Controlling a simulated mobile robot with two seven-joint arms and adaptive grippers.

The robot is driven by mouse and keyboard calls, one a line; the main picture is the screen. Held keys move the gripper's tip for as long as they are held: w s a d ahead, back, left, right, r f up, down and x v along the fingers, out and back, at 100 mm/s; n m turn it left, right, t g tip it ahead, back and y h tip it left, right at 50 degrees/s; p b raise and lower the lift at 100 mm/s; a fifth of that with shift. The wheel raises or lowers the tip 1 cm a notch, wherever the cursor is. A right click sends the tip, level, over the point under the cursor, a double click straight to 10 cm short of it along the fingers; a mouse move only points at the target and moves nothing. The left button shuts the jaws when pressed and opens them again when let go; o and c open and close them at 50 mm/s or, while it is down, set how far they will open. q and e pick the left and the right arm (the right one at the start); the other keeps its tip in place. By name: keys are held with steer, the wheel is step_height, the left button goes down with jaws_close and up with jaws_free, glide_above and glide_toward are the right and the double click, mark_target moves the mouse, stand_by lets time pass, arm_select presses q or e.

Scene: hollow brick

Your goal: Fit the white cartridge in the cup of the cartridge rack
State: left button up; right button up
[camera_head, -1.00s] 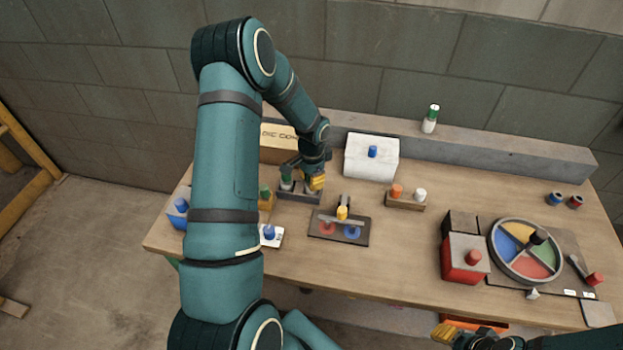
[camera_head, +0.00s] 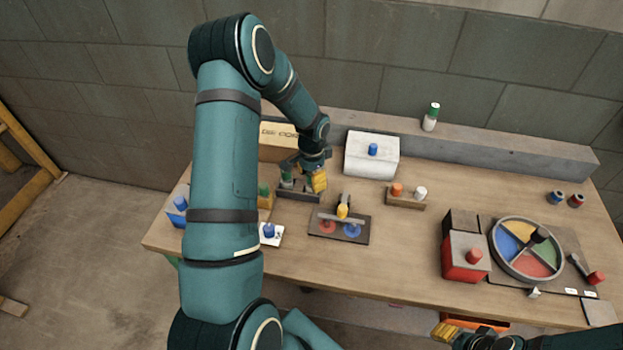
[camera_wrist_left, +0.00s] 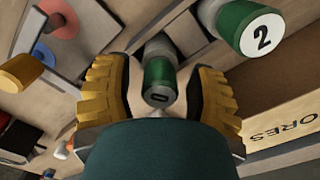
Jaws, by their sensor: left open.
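The grey cartridge rack (camera_head: 300,197) stands at the back left of the table and holds grey-white cartridges with green ends. My left gripper (camera_head: 308,178) is over the rack's right part. In the left wrist view, my left gripper (camera_wrist_left: 158,72) is open, with a green-ended cartridge marked 0 (camera_wrist_left: 159,80) between its yellow fingers and a gap visible on both sides. A second green-ended cartridge, marked 2 (camera_wrist_left: 248,27), is at upper right. The rack's cup is not clearly visible. My right gripper (camera_head: 446,332) is partly visible at the bottom edge.
A white box (camera_head: 371,160) with a blue knob is right of the rack. A dark panel (camera_head: 326,231) with a yellow handle lies in front. A lettered cardboard box (camera_head: 279,137) is behind. A white-and-green cylinder (camera_head: 430,118) stands on the back ledge. Mid-table is partly clear.

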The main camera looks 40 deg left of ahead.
arm_select(q)
step_height(320, 180, up, 11)
steer(key=shift+r, duration=0.1)
stand_by(0.4)
stand_by(0.3)
